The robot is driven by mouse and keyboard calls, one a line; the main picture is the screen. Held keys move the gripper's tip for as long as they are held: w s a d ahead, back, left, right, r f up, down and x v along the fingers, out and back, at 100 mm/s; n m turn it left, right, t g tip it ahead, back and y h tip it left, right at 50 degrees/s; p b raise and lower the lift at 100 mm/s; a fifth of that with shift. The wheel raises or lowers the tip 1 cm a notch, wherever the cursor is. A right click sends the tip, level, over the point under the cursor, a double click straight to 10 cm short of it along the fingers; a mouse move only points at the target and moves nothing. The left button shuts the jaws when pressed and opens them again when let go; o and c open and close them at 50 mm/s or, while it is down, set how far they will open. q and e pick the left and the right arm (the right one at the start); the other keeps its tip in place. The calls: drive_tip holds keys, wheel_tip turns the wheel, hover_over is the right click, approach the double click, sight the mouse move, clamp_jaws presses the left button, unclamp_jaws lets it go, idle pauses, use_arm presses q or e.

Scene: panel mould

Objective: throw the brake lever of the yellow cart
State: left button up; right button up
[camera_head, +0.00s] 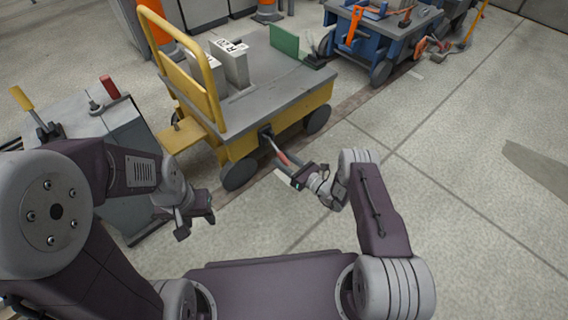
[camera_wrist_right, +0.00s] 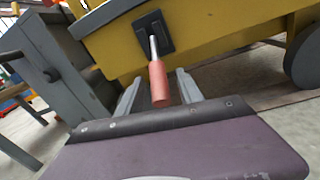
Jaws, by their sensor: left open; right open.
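The yellow cart (camera_head: 240,146) stands on the floor with its grey deck and tall yellow push handle. Its brake lever (camera_head: 281,157) sticks out from a black plate on the cart's near side and slopes down toward me. In the right wrist view the lever's red grip (camera_wrist_right: 158,84) hangs below its short metal rod. My right gripper (camera_head: 297,178) is open at the lever's lower end. The red grip appears between its two fingers; I cannot tell whether they touch it. My left gripper (camera_head: 196,222) is open and empty, left of the cart's near wheel.
Two grey blocks (camera_head: 236,64) and a green panel (camera_head: 284,40) stand on the cart deck. A grey cabinet (camera_head: 120,125) with red and yellow levers is at the left. A blue cart (camera_head: 372,40) with tools stands behind right. The floor at right is clear.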

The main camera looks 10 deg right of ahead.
clamp_jaws()
idle(1.4)
